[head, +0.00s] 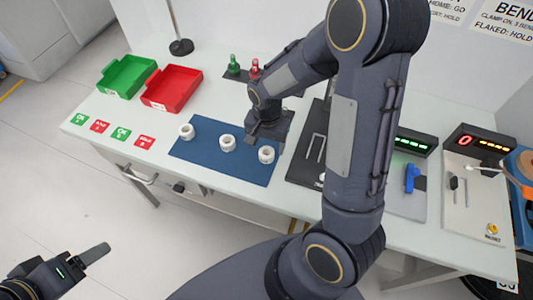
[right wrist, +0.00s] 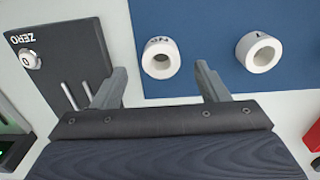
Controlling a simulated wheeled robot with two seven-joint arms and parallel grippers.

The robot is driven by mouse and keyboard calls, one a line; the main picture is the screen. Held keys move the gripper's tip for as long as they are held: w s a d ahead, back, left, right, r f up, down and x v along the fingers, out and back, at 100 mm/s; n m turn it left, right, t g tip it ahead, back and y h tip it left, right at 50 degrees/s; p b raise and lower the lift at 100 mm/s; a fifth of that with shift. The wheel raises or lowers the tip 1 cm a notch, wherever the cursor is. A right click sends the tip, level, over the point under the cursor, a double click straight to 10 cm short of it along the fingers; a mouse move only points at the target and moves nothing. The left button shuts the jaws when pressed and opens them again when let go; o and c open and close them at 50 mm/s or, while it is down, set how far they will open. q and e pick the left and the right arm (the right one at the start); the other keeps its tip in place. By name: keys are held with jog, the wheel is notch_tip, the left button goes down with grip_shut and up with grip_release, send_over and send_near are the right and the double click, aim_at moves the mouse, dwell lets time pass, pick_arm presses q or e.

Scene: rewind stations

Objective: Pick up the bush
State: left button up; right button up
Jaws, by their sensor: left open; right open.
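Three white, ring-shaped bushes lie on a blue mat (head: 205,165) in the head view: a left one (head: 186,131), a middle one (head: 226,143) and a right one (head: 266,155). My right gripper (head: 266,140) is open and empty above the mat near the right bush. In the right wrist view the right bush (right wrist: 160,58) shows beyond the gap between the open fingers (right wrist: 162,82), with small dark marking on its rim. The middle bush (right wrist: 259,52) is further right there. My left gripper (head: 92,256) is open and empty, away from the table at lower left.
Green (head: 127,76) and red (head: 172,88) trays stand at the back left, behind green and red label cards (head: 121,134). A dark plate (right wrist: 65,65) marked ZERO with pins lies beside the mat. Stations with lit displays (head: 479,143) fill the right side.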

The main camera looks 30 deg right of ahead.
aim_at(266, 150)
jog(key=shift+w+f, duration=0.1)
jog(key=shift+f, duration=1.9)
jog(key=c, duration=1.1)
jog(key=shift+r, duration=0.1)
